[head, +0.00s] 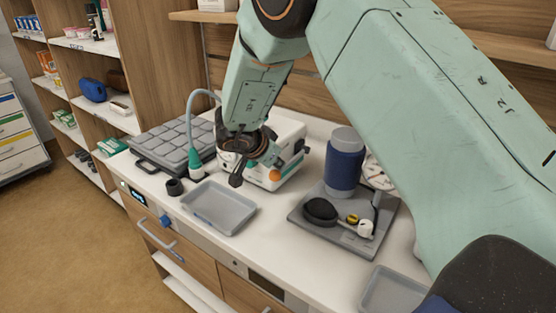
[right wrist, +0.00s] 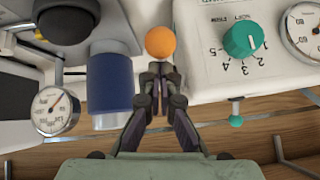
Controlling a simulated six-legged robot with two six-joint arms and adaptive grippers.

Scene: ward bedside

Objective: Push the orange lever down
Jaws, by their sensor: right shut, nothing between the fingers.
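The orange lever shows as a round orange knob (head: 274,175) low on the front of a white device (head: 289,133). In the right wrist view the orange knob (right wrist: 160,42) lies just beyond the fingertips, beside the white device (right wrist: 210,72) with its green dial. My right gripper (head: 236,181) is shut and empty, in front of the device and left of the knob in the head view. In the right wrist view its fingertips (right wrist: 160,70) point at the knob; I cannot tell whether they touch it. The lever's stem is hidden. My left gripper is not in view.
A blue and grey canister (head: 344,165) stands on a grey tray (head: 340,238) right of the device. An empty grey tray (head: 220,226) lies in front. A grey compartment case (head: 150,147) and a green-tipped hose (head: 195,163) are left. A gauge (right wrist: 55,110) is near the canister.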

